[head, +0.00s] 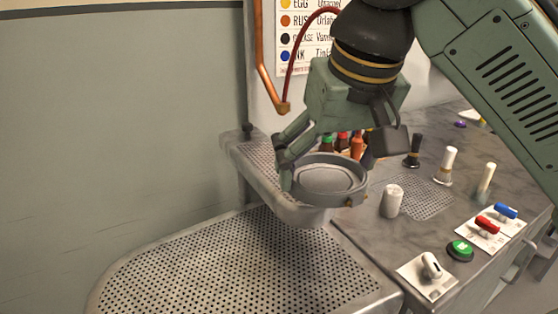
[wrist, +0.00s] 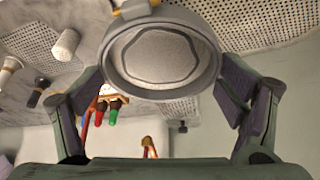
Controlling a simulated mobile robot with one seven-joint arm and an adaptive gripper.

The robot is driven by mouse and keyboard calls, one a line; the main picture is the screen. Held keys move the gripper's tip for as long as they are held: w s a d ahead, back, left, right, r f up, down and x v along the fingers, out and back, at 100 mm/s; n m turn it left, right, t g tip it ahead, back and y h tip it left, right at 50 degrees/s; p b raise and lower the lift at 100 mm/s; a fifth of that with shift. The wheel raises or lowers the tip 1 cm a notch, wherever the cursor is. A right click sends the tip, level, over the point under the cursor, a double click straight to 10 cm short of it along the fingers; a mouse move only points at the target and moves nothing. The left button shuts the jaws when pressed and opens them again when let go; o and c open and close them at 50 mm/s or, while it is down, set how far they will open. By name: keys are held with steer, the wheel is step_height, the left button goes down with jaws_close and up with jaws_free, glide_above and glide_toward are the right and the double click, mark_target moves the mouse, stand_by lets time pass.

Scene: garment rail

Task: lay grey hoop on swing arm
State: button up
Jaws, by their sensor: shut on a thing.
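The grey hoop (head: 322,199) is a thick round ring with small brass-coloured fittings on its side. My gripper (head: 328,172) is shut on it, one finger on each side; the wrist view shows the same hold on the hoop (wrist: 162,92). The swing arm (head: 255,158) is a narrow perforated grey board with a dark knob at its back left corner. The hoop is over the swing arm's rounded front end and looks about level. A pale surface with a darker outline shows inside the ring. I cannot tell whether the hoop touches the board.
A large perforated board (head: 235,262) lies lower in front. On the marble counter to the right stand a white cylinder (head: 393,201), several bottles (head: 447,165), a green button (head: 460,250) and red and blue switches (head: 487,225). Coloured bottles (head: 357,146) stand behind the hoop.

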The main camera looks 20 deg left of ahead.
steer(key=w+a, duration=0.2)
steer(key=w, duration=0.1)
steer(key=w+a+p, duration=0.1)
steer(key=w+a, duration=0.2)
steer(key=w+a+f+p, duration=0.1)
steer(key=w+a, duration=0.2)
steer(key=shift+w, duration=0.2)
steer(key=x, duration=0.3)
steer(key=shift+s+d, duration=0.15)
steer(key=shift+f, duration=0.45)
steer(key=shift+f, duration=0.1)
steer(key=o, duration=0.7)
steer(key=shift+f, duration=0.1)
steer(key=shift+o, duration=1.3)
